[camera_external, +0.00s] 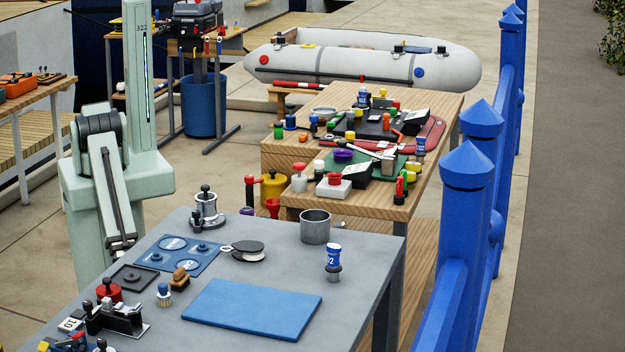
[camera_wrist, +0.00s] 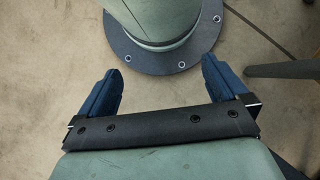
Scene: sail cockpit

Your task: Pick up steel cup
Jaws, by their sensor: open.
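The steel cup (camera_external: 315,227) is a grey metal cup that stands upright near the back right edge of the grey table. Its open top is visible and nothing touches it. My gripper (camera_wrist: 160,72) shows in the wrist view with its two blue fingers wide apart and nothing between them. It points down over the floor near my own round base. In the external view my arm is folded beside the table's far left side, well to the left of the cup. The cup does not show in the wrist view.
A blue-and-white canister (camera_external: 333,258) stands right of the cup, and a blue mat (camera_external: 252,308) lies in front. A cluttered wooden table (camera_external: 294,199) stands behind. Blue posts (camera_external: 466,200) line the right.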

